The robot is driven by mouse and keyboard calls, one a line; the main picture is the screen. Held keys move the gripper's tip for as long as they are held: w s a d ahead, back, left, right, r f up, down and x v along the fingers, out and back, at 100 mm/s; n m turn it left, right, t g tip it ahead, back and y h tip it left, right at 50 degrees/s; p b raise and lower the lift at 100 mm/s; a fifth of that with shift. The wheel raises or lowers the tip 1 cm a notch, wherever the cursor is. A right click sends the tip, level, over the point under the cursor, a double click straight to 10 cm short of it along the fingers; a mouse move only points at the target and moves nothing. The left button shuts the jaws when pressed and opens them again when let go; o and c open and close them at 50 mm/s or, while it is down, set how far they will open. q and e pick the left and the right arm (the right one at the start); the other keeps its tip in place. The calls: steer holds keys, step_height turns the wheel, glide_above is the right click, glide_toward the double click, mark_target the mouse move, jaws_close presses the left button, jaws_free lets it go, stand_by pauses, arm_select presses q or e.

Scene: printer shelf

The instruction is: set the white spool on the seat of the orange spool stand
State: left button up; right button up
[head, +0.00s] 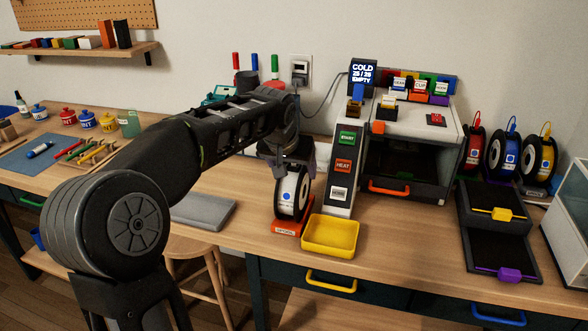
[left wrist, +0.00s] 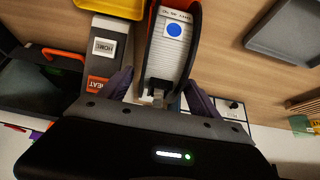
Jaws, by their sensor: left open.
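The white spool (head: 289,191), with black flanges and a blue dot on its label, stands upright on the orange spool stand (head: 287,229). It looks seated there, but the contact is partly hidden. In the left wrist view the white spool (left wrist: 171,45) reaches down between the spread fingers of my left gripper (left wrist: 161,90). In the head view my left gripper (head: 287,160) is at the top of the spool, pointing down. It is open; I cannot tell whether a finger touches the spool. My right gripper is out of view.
A yellow tray (head: 331,236) sits close to the stand's right. The button panel (head: 343,165) and the printer (head: 412,150) stand right of the spool. A grey slab (head: 203,211) lies to the left. Red, blue and yellow spools (head: 509,158) stand at the far right.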

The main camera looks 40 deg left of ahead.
arm_select(q)
steer(key=v, duration=0.7)
steer(key=shift+r, duration=0.1)
stand_by(0.4)
